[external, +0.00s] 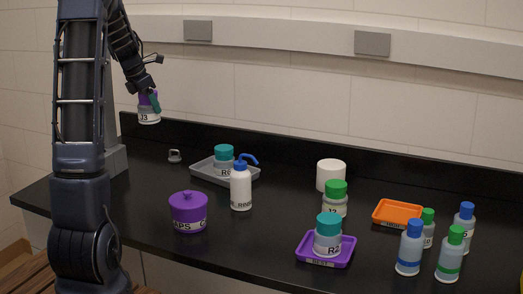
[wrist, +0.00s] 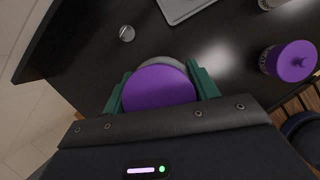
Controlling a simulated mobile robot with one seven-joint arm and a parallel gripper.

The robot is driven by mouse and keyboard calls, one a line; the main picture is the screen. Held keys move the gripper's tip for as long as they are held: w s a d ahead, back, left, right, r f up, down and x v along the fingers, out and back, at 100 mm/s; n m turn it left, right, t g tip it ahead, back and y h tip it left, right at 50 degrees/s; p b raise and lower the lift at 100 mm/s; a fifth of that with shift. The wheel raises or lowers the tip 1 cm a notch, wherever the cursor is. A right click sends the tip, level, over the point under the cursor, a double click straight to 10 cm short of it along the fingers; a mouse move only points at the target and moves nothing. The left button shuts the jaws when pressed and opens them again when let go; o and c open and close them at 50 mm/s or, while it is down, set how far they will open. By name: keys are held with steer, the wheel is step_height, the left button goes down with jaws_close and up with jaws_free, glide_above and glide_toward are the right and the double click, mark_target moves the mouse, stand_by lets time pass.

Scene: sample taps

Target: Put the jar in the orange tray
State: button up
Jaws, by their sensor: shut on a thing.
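My gripper (external: 149,100) is shut on a jar (external: 148,116) with a purple lid and a label reading J3, held in the air above the left end of the counter. In the wrist view, the jar's purple lid (wrist: 158,89) sits between the green fingers of my gripper (wrist: 160,92). The orange tray (external: 397,213) lies on the right part of the counter, well away from the jar. It looks empty and has a label on its front edge.
A grey tray (external: 207,174) holds a teal-lidded jar. A purple pot (external: 188,212), white wash bottle (external: 241,188), green-lidded jar (external: 335,199), white cylinder (external: 331,175) and purple tray (external: 309,256) with a teal-lidded jar stand between. Several bottles (external: 410,248) crowd the orange tray's front and right.

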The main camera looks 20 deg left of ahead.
steer(key=w+d+m+g, duration=0.1)
steer(key=w+d+m, duration=0.1)
steer(key=w+d, duration=0.5)
steer(key=w+d+m, duration=0.1)
steer(key=w+d, duration=0.3)
steer(key=d, duration=0.8)
steer(key=m+g+h, duration=0.2)
steer(key=m+g, duration=0.1)
steer(key=m, duration=0.6)
glide_above(400, 217)
step_height(400, 217, down, 19)
steer(key=shift+s+f, duration=0.1)
steer(key=shift+f, duration=0.2)
steer(key=o, duration=1.1)
steer(key=shift+c, duration=0.2)
